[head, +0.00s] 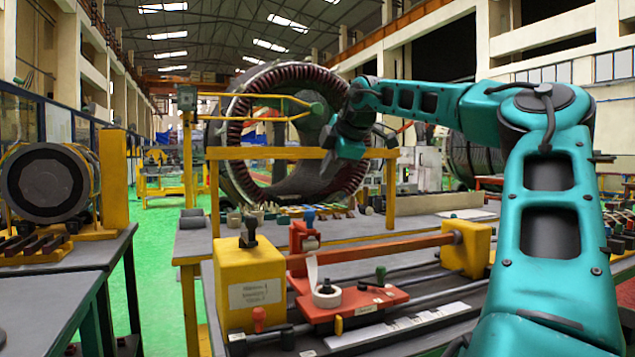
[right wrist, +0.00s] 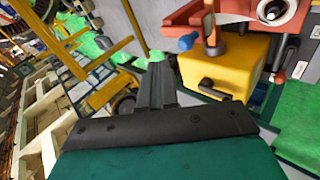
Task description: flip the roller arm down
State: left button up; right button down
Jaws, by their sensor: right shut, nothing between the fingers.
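The roller arm appears to be the red upright piece (head: 298,238) with a blue knob (head: 309,216) and a small grey roller. It stands raised at the back of the red carriage (head: 352,302), behind the white tape roll (head: 327,295). In the right wrist view the red arm (right wrist: 192,14) and blue knob (right wrist: 187,42) show right of my fingers. My right gripper (head: 335,150) is up above the arm, apart from it. In the wrist view its dark fingers (right wrist: 156,70) are together with nothing between them. My left gripper is not in view.
A yellow block (head: 250,285) with a black knob stands left of the carriage, and another yellow block (head: 467,247) stands right. A red bar runs between them. A yellow frame (head: 270,153) rises behind, near my right gripper. A large stator ring (head: 235,180) stands further back.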

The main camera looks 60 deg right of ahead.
jog(key=v, duration=0.5)
jog(key=shift+s+f, duration=0.1)
jog(key=shift+f, duration=0.05)
dwell(0.4)
